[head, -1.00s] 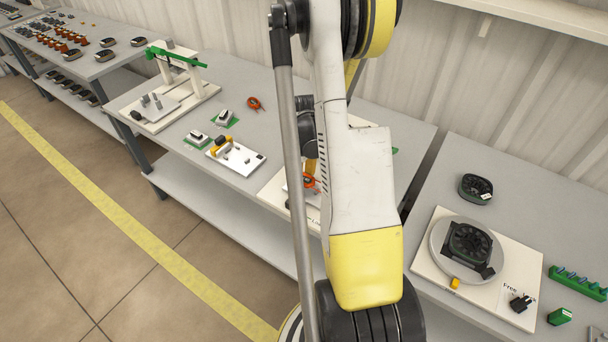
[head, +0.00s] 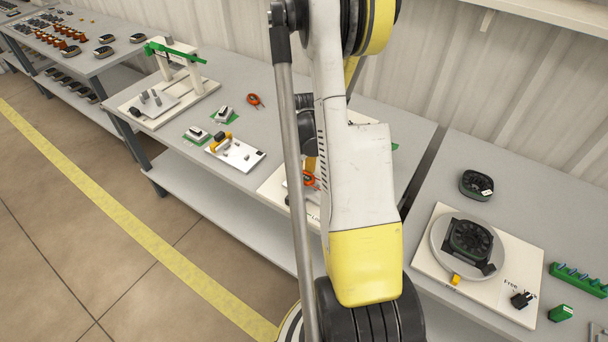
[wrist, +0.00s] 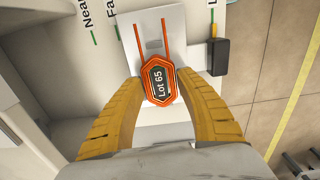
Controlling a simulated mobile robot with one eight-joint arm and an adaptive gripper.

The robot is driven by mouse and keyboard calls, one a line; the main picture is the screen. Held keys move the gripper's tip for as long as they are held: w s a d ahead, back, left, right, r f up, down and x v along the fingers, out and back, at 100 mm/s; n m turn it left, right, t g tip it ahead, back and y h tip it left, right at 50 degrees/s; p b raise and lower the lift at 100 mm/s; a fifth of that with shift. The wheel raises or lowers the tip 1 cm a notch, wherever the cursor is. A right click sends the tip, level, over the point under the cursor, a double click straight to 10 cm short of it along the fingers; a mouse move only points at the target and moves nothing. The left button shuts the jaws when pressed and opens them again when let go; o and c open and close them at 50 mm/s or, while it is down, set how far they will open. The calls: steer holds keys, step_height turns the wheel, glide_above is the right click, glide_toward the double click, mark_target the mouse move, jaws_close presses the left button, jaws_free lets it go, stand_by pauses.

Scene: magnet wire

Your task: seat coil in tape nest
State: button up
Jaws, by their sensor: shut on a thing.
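The orange coil (wrist: 149,88) is between the two yellow fingers of my gripper (wrist: 160,78) in the wrist view. Its dark face reads "Lot 65", and two straight orange leads run from it toward the top of the picture. My gripper is shut on it. A pale grey plate (wrist: 150,35) lies beyond the coil, under the leads. I cannot tell whether the coil touches it, or which part is the tape nest.
A black block (wrist: 216,57) stands right of the plate in the wrist view. The board has "Near" and "Far" marks. In the head view, a round turntable (head: 437,250) with a black fan-like part stands on the right bench, and a white fixture plate (head: 247,158) lies left of my arm.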

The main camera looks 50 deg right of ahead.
steer(key=shift+f+b, duration=0.65)
steer(key=shift+f, duration=0.15)
steer(key=o, duration=1.3)
steer(key=shift+c, duration=0.2)
steer(key=shift+r, duration=0.1)
steer(key=shift+r+p, duration=1.65)
steer(key=shift+r, duration=0.85)
step_height(320, 180, up, 12)
